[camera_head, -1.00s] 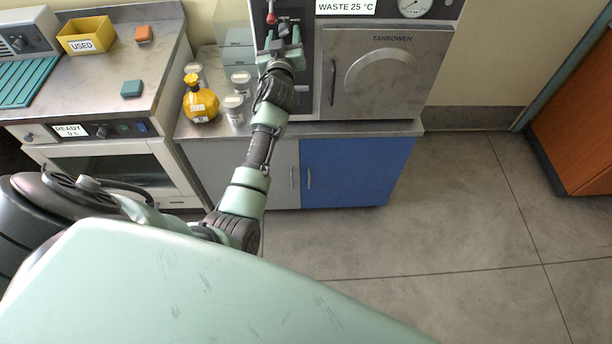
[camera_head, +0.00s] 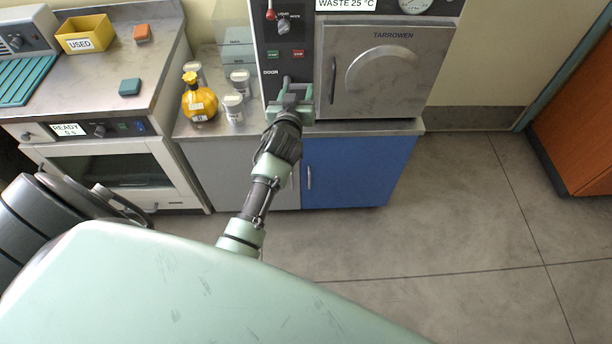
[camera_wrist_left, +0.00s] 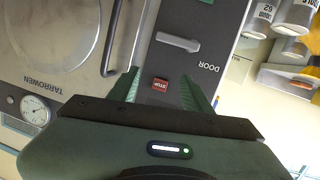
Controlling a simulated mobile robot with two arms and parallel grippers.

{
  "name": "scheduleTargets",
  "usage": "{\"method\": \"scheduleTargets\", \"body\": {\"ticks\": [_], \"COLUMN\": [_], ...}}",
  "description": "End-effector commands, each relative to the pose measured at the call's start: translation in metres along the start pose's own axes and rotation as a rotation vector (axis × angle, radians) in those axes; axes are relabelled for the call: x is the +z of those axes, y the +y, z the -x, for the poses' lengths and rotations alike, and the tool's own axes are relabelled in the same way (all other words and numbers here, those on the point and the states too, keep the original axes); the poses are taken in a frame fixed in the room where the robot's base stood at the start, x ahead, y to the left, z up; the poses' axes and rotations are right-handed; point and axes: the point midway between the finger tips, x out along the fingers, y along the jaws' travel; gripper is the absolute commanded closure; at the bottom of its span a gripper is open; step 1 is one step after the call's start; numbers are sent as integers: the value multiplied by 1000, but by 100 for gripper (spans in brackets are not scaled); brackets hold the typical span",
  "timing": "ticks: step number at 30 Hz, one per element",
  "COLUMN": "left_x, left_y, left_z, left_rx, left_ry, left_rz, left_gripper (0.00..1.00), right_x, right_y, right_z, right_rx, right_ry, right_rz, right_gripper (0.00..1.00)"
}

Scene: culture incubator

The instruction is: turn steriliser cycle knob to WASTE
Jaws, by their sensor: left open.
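The steriliser (camera_head: 380,75), marked TARROWEN, stands at the top middle of the head view with its door closed. Its display (camera_head: 345,5) reads WASTE 25 °C. The grey cycle knob (camera_head: 284,26) is on the dark panel left of the door, clear of my gripper; its exact pointing is too small to read surely. My left gripper (camera_head: 293,90) is open and empty in front of the lower panel, below the knob. In the left wrist view, its fingers (camera_wrist_left: 160,78) stand either side of the red STOP button, with the DOOR lever (camera_wrist_left: 178,42) beyond. My right gripper is out of view.
A yellow bottle (camera_head: 199,100) and pale jars (camera_head: 233,108) stand on the counter left of the steriliser. A yellow USED bin (camera_head: 86,36) is farther left. The floor at right is clear.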

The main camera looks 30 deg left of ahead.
Motion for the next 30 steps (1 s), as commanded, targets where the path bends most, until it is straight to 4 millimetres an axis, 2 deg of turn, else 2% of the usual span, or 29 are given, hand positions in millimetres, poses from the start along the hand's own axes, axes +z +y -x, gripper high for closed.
{"method": "scheduleTargets", "body": {"ticks": [3, 14, 30], "left_x": [26, 97, 201], "left_y": [2, 8, 9], "left_z": [1, 9, 36], "left_rx": [13, 54, 112], "left_ry": [-44, -163, -339], "left_rz": [-24, -86, -173], "left_gripper": [51, 51, 51], "right_x": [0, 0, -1], "right_y": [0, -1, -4], "right_z": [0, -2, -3], "right_rx": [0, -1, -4], "right_ry": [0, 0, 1], "right_rz": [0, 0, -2], "right_gripper": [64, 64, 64]}}
